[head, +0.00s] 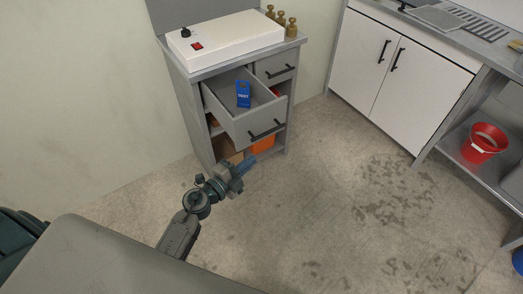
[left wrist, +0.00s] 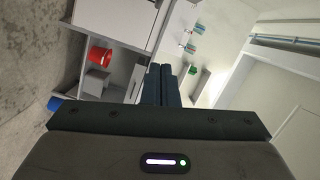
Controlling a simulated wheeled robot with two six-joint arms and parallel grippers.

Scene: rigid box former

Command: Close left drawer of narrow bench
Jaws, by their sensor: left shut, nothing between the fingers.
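The narrow bench (head: 197,73) stands against the wall at the upper middle of the head view. Its left drawer (head: 247,122) is pulled out, with a black bar handle (head: 266,130) on its front. A small blue box (head: 243,93) stands inside the drawer. A second drawer (head: 276,67) to its right is shut. My left gripper (head: 247,163) is shut and empty, in front of and below the open drawer's front, apart from it as far as I can tell. In the left wrist view its fingers (left wrist: 162,85) lie together. My right gripper is not in view.
A white box with a red switch (head: 225,38) and several brass weights (head: 281,19) stand on the bench top. An orange item (head: 263,145) sits on the shelf below. A white cabinet (head: 397,66) and a red bucket (head: 484,143) are at the right. The floor between is clear.

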